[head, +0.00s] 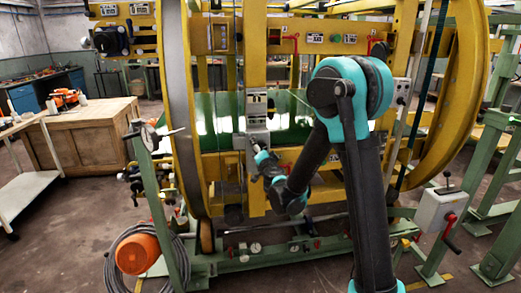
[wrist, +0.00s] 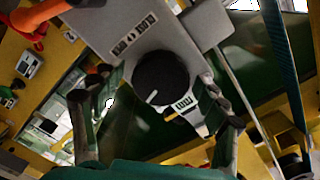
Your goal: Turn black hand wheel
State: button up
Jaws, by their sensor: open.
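In the wrist view a round black wheel (wrist: 160,78) with a short white mark sits on a grey plate (wrist: 118,28) with printed labels. My gripper (wrist: 155,112) is open, its two fingers spread left and right below the wheel in the picture. The wheel lies between the fingers' lines; I see no contact and cannot tell the gap in depth. In the head view my gripper (head: 243,139) is at the grey panel (head: 257,106) on the yellow ring machine. The wheel cannot be made out there.
The yellow ring frame (head: 455,130) surrounds the panel. Orange-red handles (wrist: 40,15) show at the upper left of the wrist view. A grey control box (head: 440,212) stands at right.

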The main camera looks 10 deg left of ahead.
jog(key=v, duration=1.1)
jog(key=shift+s, duration=0.35)
jog(key=shift+d, duration=0.15)
